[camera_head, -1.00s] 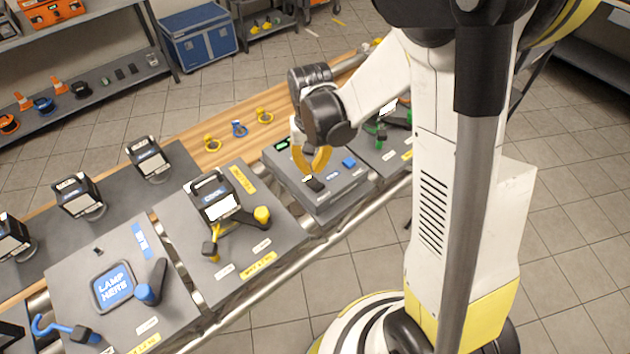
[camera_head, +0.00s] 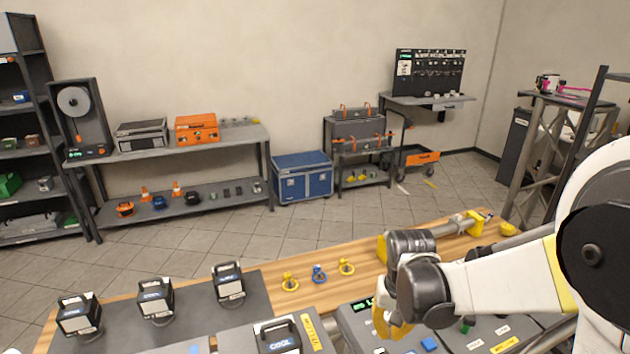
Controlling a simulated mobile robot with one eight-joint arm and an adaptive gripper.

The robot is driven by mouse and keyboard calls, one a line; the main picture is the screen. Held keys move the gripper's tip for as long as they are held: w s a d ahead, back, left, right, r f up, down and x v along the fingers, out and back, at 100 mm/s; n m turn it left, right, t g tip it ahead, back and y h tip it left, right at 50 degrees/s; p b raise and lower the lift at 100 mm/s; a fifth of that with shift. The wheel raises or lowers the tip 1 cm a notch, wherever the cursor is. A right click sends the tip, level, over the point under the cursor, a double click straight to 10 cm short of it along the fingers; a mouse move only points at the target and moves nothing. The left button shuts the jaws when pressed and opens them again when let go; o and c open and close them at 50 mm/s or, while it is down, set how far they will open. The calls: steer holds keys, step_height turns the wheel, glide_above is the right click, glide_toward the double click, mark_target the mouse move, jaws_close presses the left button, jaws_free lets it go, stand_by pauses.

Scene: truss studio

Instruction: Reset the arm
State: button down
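My arm reaches in from the right edge over the workbench. My gripper (camera_head: 390,322), with yellow fingers, points down over a grey panel (camera_head: 352,337) that has a small green display and a blue button. The gripper sits at the lower middle right of the view. Whether its fingers are open or shut cannot be made out, and I see nothing clearly held. The fingertips are close to the panel; contact cannot be told.
Several black lamps (camera_head: 156,298) stand on a dark mat at left. Yellow and blue rings (camera_head: 319,273) lie on the wooden bench top (camera_head: 255,262). A blue case (camera_head: 302,178), shelves and a cart stand beyond open floor.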

steer(key=s+r+n+t+b, duration=0.2)
steer(key=s+t+b, duration=0.4)
steer(key=s+b, duration=0.4)
steer(key=shift+s+r+t, duration=0.3)
steer(key=shift+s+r, duration=0.35)
steer(key=shift+s, duration=0.6)
